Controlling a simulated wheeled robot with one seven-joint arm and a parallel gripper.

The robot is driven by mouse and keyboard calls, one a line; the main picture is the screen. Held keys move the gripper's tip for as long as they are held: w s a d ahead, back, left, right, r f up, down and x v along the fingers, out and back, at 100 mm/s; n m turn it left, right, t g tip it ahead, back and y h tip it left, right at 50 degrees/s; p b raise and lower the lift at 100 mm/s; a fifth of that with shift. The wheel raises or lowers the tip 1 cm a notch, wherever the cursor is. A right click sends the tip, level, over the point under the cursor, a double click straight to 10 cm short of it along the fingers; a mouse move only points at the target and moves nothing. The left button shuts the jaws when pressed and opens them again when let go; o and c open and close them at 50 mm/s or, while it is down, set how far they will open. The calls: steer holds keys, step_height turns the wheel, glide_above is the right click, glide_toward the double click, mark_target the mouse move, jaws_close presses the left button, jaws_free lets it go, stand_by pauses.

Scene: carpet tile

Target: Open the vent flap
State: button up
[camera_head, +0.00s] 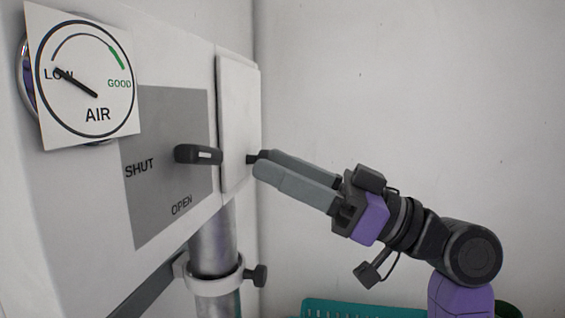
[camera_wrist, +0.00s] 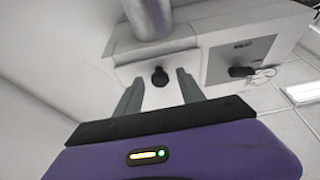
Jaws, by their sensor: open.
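The vent flap appears to be the white upright plate (camera_head: 236,125) on the wall unit's right end, flat against it. A small black knob (camera_head: 252,159) sticks out from it. In the wrist view the knob (camera_wrist: 160,76) shows between my two fingers, in front of the pale plate. My gripper (camera_head: 262,164) is open, its grey fingertips close to the knob; I cannot tell whether they touch it. A black handle (camera_head: 198,154) sits on a grey panel (camera_head: 165,205) marked SHUT and OPEN. It also shows in the wrist view (camera_wrist: 241,71).
An AIR dial (camera_head: 85,80) is at upper left, its needle towards LOW. A metal pipe (camera_head: 212,255) with a clamp and black knob (camera_head: 261,275) runs below the unit. A teal basket (camera_head: 360,308) is at the bottom. Pale walls stand behind my arm.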

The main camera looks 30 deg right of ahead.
jaws_close()
stand_by(1.4)
